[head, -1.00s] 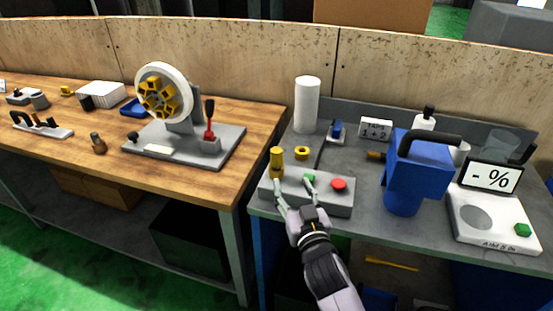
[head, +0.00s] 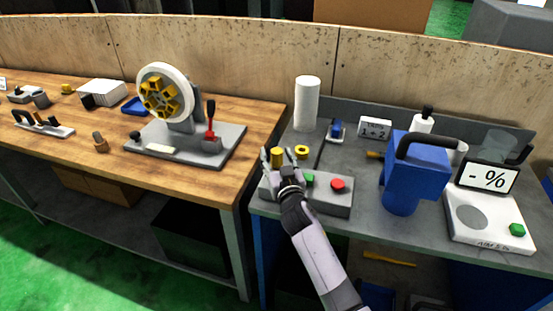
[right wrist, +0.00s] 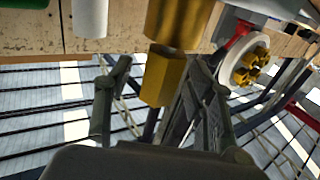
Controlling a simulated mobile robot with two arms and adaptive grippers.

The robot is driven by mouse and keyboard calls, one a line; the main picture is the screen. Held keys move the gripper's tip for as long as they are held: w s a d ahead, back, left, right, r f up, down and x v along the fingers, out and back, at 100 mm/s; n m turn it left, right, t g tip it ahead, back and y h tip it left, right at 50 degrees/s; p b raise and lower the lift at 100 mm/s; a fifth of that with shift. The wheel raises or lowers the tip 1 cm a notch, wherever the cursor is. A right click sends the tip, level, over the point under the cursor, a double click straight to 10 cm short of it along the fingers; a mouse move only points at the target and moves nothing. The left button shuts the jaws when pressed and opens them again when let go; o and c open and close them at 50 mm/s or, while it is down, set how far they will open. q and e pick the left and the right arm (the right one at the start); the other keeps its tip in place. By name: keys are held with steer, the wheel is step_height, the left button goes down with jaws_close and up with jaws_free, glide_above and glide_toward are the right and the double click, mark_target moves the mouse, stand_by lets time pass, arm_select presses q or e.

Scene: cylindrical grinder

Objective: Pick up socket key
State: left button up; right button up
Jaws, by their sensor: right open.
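The socket key, seemingly the upright golden piece (head: 277,154), stands at the left of the grey control box (head: 325,201) on the grey bench. My right gripper (head: 283,158) is open in front of it, its fingers apart to either side in the head view. In the right wrist view the golden piece (right wrist: 165,75) shows between the open fingers, with a thicker upper part and an angular lower part. I cannot tell whether either finger touches it. Its lower part is hidden behind my gripper in the head view. My left gripper is not in view.
The control box has a green button (head: 309,181) and a red button (head: 338,185). A yellow ring (head: 302,149) lies behind it, near a white cylinder (head: 306,103). A blue jug-like container (head: 411,172) and a scale (head: 485,222) stand to the right. The wheel fixture (head: 166,91) is at left.

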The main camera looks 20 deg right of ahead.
steer(key=shift+w, duration=0.25)
steer(key=shift+s, duration=0.1)
steer(key=shift+c, duration=0.4)
jaws_close()
